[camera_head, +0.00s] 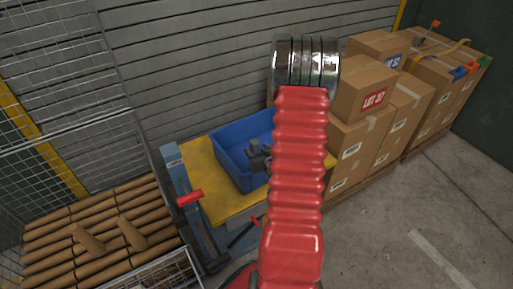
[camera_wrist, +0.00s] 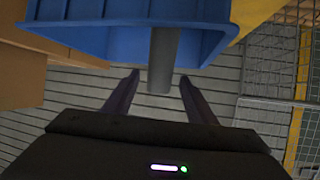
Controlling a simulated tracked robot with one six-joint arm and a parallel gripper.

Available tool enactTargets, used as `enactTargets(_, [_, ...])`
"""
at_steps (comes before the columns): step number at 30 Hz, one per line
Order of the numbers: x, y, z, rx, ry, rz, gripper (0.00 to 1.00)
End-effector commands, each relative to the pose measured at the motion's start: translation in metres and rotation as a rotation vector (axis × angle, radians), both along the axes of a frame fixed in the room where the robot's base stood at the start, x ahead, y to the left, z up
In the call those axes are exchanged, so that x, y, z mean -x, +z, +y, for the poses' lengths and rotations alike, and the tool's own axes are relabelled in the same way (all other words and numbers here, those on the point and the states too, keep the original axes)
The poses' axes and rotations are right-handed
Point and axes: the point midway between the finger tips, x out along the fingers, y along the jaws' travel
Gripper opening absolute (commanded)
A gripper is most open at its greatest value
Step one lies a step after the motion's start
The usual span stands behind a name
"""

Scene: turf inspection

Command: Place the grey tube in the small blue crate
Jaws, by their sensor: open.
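A blue crate (camera_head: 225,160) sits on a yellow-topped cart in the head view, partly hidden by my red arm. The blue crate (camera_wrist: 90,38) also fills the upper part of the wrist view. The grey tube (camera_wrist: 163,60) shows in the wrist view against the crate, its near end reaching past the crate's rim toward me. I cannot tell whether it rests in the crate. My gripper (camera_wrist: 160,76) is open, with one finger on each side of the tube's near end and gaps between. In the head view my gripper (camera_head: 260,158) is at the crate, and I cannot make out the tube.
The cart's yellow top (camera_head: 205,180) has a bare strip left of the crate. A wire cage with brown rolls (camera_head: 95,235) stands at the left. Stacked cardboard boxes (camera_head: 360,130) stand at the right. Clear concrete floor (camera_head: 400,210) lies at the lower right.

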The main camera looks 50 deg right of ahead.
Motion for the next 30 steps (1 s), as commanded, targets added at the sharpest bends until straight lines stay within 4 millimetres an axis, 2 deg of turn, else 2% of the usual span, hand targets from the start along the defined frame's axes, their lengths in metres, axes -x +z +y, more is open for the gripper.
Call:
enactTargets(9, [0.041,0.023,0.021,0.000,-0.002,-0.001,0.51])
enactTargets(15, [0.060,0.033,0.031,0.002,-0.002,-0.001,0.51])
enactTargets(21, [0.067,0.037,0.035,0.002,-0.002,-0.001,0.51])
enactTargets(30, [0.067,0.037,0.035,0.001,-0.002,0.000,0.51])
